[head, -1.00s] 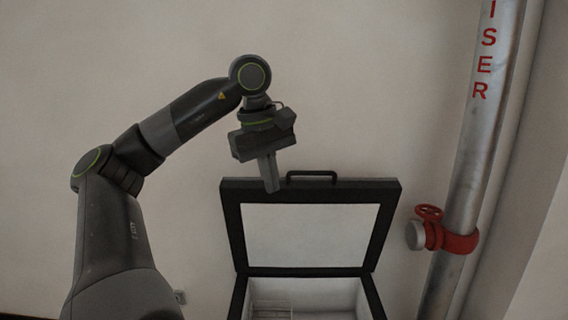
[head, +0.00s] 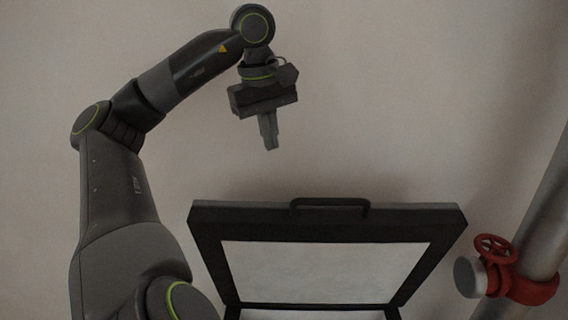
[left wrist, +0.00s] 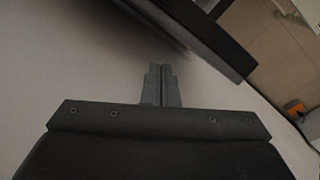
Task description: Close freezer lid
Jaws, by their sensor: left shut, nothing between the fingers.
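The freezer lid (head: 326,222) stands raised in the head view, with a dark frame, a pale inner panel and a dark handle (head: 330,205) on its top edge. Only a sliver of the freezer body shows at the bottom edge. My left gripper (head: 270,146) is shut and empty. In the head view it appears above the lid's top edge, left of the handle, with a gap between. In the left wrist view the shut fingers (left wrist: 160,72) point up the picture, and a dark edge, likely the lid (left wrist: 215,35), lies beyond them to the upper right. My right gripper is not in view.
A red valve wheel (head: 495,249) on a grey pipe (head: 550,215) stands right of the lid. A plain wall (head: 400,90) is behind. In the left wrist view a small orange thing (left wrist: 294,107) is at the right on a tiled floor (left wrist: 275,55).

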